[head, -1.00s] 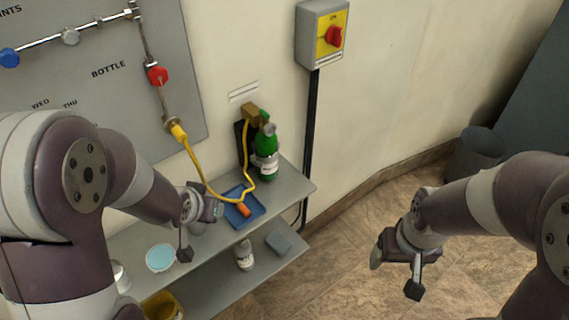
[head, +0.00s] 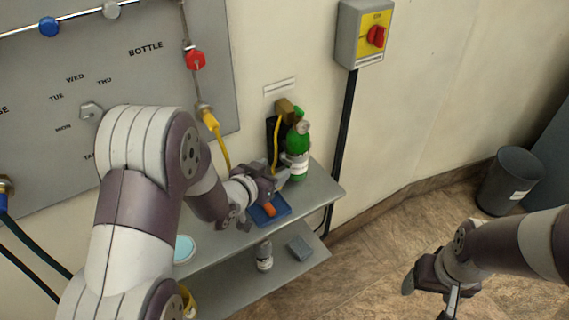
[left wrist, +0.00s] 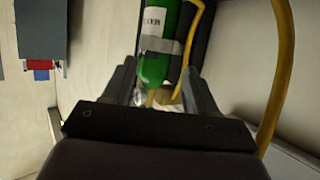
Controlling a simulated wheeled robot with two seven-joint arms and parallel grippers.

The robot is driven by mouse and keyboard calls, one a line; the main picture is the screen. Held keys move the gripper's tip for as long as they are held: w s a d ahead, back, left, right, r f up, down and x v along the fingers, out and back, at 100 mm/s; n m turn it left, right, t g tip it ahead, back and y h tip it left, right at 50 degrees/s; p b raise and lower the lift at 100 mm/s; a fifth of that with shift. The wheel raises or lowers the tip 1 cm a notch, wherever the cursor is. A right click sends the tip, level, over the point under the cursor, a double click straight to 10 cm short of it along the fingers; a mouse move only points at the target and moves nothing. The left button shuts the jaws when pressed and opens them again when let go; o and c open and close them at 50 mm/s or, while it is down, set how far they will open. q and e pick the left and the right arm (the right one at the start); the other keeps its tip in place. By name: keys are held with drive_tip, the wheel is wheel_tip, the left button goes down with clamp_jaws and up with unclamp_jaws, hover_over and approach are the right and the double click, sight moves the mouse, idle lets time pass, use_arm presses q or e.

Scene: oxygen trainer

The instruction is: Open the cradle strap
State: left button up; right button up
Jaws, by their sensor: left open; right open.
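The green bottle (head: 298,137) stands upright at the back of the shelf, against the dark cradle (head: 272,137) on the wall. A pale grey band, which looks like the cradle strap (head: 297,160), crosses the bottle's lower part. In the left wrist view the bottle (left wrist: 155,68) shows with a grey band (left wrist: 158,45) around it, near a white label. My left gripper (head: 284,180) is open just in front of the bottle, its fingers pointing at it. Whether the fingers touch the strap cannot be told. My right gripper (head: 428,298) is open and empty over the floor, far from the bottle.
A yellow hose (head: 223,150) hangs from the wall panel, passes behind my left arm and rises by the bottle. A blue tray (head: 283,208) with an orange item lies below my left gripper. A white bottle (head: 264,258) and grey block (head: 300,248) sit on the lower shelf.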

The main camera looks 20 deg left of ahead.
sight(287, 161)
use_arm(q)
drive_tip(key=x, duration=0.6)
drive_tip(key=shift+w+f, duration=0.2)
drive_tip(key=shift+w, duration=0.15)
clamp_jaws()
